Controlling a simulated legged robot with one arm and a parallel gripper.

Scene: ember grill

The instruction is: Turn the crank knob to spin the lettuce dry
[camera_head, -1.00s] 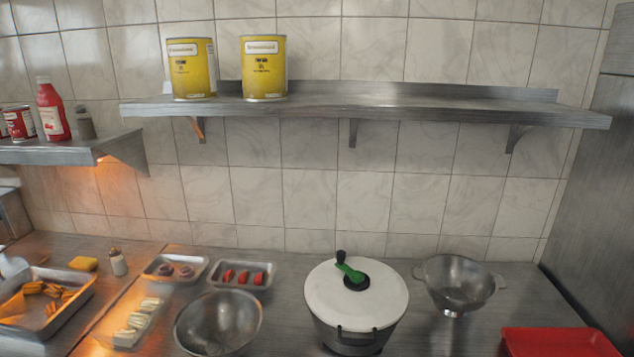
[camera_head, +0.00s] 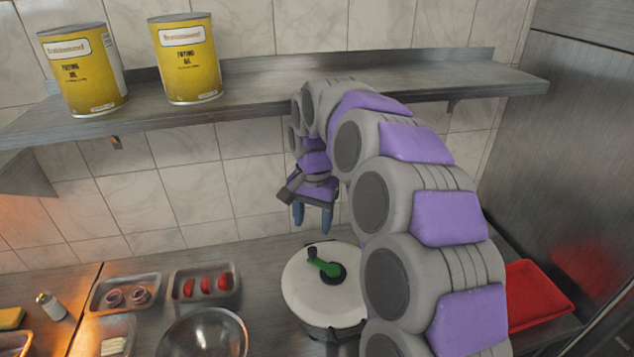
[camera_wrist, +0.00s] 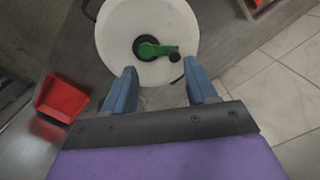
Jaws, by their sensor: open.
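The salad spinner (camera_head: 318,300) stands on the steel counter with its round white lid on. A green crank (camera_head: 325,264) with a dark knob (camera_head: 312,251) sits on a black hub at the lid's middle. In the wrist view the green crank (camera_wrist: 154,49) points right, with its black knob (camera_wrist: 175,57) at the end. My gripper (camera_head: 312,222) hangs above the lid with its blue fingers pointing down, apart from the crank. In the wrist view my gripper (camera_wrist: 160,80) is open and empty, the knob beyond the fingertips. My arm hides the lid's right side.
A red tray (camera_head: 535,295) lies on the counter to the right. A metal bowl (camera_head: 203,333) and trays of sliced tomato (camera_head: 205,289) and onion (camera_head: 126,293) are to the left. A wall shelf (camera_head: 400,80) holding yellow cans (camera_head: 186,60) is behind my arm.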

